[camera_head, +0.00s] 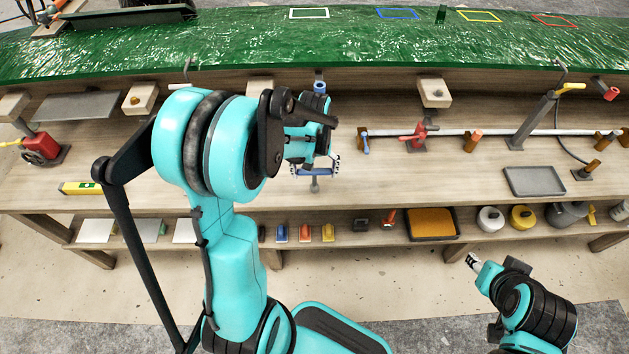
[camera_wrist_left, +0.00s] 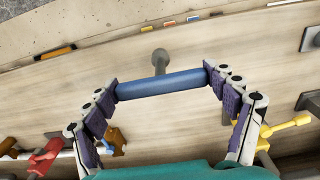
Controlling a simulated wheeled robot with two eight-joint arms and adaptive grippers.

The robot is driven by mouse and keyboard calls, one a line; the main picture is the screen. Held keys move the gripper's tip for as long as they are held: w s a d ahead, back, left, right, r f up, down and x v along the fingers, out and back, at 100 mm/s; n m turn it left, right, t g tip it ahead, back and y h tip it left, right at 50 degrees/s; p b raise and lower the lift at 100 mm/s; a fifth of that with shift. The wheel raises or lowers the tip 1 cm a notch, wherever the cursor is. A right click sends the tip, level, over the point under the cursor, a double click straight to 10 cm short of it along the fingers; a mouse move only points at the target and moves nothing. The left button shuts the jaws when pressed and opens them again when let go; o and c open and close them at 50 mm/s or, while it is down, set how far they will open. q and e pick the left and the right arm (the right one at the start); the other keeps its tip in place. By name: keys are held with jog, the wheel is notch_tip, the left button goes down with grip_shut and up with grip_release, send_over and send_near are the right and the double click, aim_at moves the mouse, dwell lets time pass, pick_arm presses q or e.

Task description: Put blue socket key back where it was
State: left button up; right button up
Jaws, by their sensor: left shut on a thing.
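The blue socket key has a blue crossbar (camera_wrist_left: 160,84) and a short grey stem with a round end (camera_wrist_left: 160,58). My left gripper (camera_wrist_left: 160,88) is shut on the crossbar, with a finger at each end of it. In the head view my left gripper (camera_head: 315,170) holds the key over the middle of the wooden bench (camera_head: 230,190), near its front edge. The stem (camera_head: 315,186) points toward the bench front. I cannot tell whether it touches the wood. My right gripper (camera_head: 473,260) is low at the right, away from the bench; its fingers are unclear.
The green hull (camera_head: 240,45) runs along the back. A red valve-like tool (camera_head: 418,133) and a white pipe (camera_head: 470,132) are right of the key. A grey tray (camera_head: 535,181) lies farther right. A yellow level (camera_head: 82,188) lies left. The lower shelf holds an orange-filled tray (camera_head: 432,222).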

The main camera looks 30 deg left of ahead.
aim_at(314, 186)
pick_arm(q)
notch_tip(314, 186, down, 4)
jog(key=shift+r+b, duration=0.1)
jog(key=shift+b, duration=0.85)
jog(key=shift+f, duration=0.2)
jog(key=o, duration=1)
jog(key=shift+o, duration=0.2)
jog(key=shift+r, duration=0.1)
